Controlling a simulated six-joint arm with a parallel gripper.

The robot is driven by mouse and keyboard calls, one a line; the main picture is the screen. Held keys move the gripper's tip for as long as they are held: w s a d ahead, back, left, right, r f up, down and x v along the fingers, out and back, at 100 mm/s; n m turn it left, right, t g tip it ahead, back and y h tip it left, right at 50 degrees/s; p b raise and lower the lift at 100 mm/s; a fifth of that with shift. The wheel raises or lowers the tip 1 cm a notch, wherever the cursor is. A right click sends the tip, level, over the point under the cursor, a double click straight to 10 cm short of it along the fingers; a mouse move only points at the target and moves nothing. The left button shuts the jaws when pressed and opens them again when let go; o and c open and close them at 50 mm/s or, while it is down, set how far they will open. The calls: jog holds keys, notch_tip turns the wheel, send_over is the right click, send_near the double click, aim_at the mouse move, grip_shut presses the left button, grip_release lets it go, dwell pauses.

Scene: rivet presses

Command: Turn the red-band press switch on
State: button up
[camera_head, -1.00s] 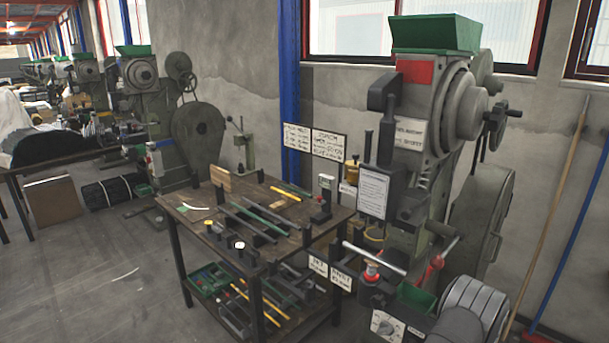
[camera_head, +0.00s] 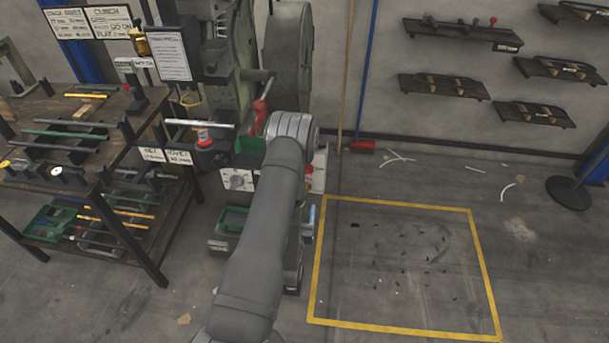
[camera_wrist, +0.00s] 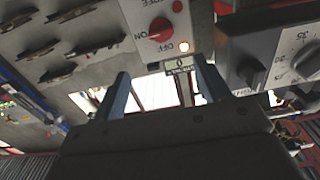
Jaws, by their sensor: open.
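In the wrist view a pale switch box carries a red rotary switch (camera_wrist: 160,28) with ON and OFF lettering beside it. I cannot tell clearly which way the switch points. A small lamp (camera_wrist: 182,47) glows on the box. A small display (camera_wrist: 178,64) below seems to read 0. My gripper (camera_wrist: 163,84) is open and empty, its two blue-grey fingers apart, with the switch beyond the fingertips and not between them. In the head view the lower press body (camera_head: 231,60) shows; its top is out of frame. My arm hides my gripper there.
A grey box with a numbered dial (camera_wrist: 305,58) stands close to the right finger. A workbench with tools (camera_head: 20,130) is left of the press. A yellow-outlined floor area (camera_head: 400,208) is clear apart from small debris. Wall shelves (camera_head: 445,86) hang at the right.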

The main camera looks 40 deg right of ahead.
jog(key=w+d+n, duration=0.1)
jog(key=w+d, duration=1)
jog(key=shift+r, duration=0.15)
jog(key=c, duration=0.9)
jog(key=shift+m, duration=0.6)
jog(key=shift+c, duration=0.5)
jog(key=o, duration=1)
